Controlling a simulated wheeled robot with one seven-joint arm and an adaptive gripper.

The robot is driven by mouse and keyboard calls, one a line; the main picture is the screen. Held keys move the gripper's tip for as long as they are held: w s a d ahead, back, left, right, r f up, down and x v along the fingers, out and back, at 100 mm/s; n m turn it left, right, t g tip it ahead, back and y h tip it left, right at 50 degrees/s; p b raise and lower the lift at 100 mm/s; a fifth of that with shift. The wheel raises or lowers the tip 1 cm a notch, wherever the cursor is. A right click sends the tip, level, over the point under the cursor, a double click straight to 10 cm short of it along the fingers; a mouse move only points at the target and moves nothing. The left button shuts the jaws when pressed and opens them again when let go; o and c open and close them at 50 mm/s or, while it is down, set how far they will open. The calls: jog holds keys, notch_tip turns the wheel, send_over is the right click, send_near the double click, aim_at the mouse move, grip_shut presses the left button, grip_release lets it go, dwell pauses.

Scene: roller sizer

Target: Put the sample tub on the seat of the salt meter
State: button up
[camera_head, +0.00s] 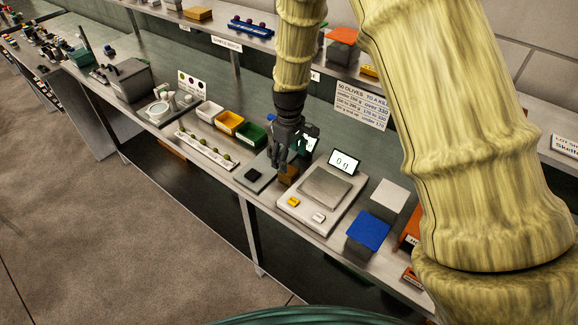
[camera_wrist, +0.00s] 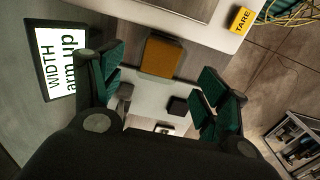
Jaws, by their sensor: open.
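My gripper (camera_head: 284,160) is open over the bench, just left of the scale; its two dark green fingers also show in the wrist view (camera_wrist: 161,88). Nothing is held between them. A small brown block (camera_head: 288,176) stands close below the fingertips, between a flat grey instrument (camera_head: 250,187) with a black pad and the scale. The block shows as an ochre square (camera_wrist: 161,56) ahead of the fingers in the wrist view. I cannot tell for certain which thing is the sample tub or the salt meter. Small white vessels (camera_head: 170,100) stand farther left.
The scale (camera_head: 294,209) reads 0 g and borders the gripper on the right. A lit screen (camera_wrist: 60,62) stands beside the fingers. White, yellow and green bins (camera_head: 251,134) lie to the left; a blue pad (camera_head: 369,231) lies right. A shelf runs behind.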

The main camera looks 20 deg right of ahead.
jog(key=shift+o, duration=0.4)
notch_tip(320, 180, up, 6)
jog(key=shift+f+b, duration=0.15)
jog(key=shift+b, duration=0.75)
jog(key=t+y+b, duration=0.3)
jog(key=t+b, duration=0.1)
send_near(289, 171)
jog(key=shift+s+a+f, duration=0.2)
jog(key=shift+s+a, duration=0.35)
jog(key=shift+a, duration=0.1)
jog(key=shift+s+a+f, duration=0.25)
jog(key=shift+s+a, duration=0.3)
jog(key=shift+a, duration=0.05)
jog(key=shift+w+a+f+p, duration=0.25)
jog(key=shift+w+f+p, duration=0.75)
jog(key=shift+f, duration=0.25)
jog(key=shift+x, duration=1.1)
jog(key=shift+s, duration=0.15)
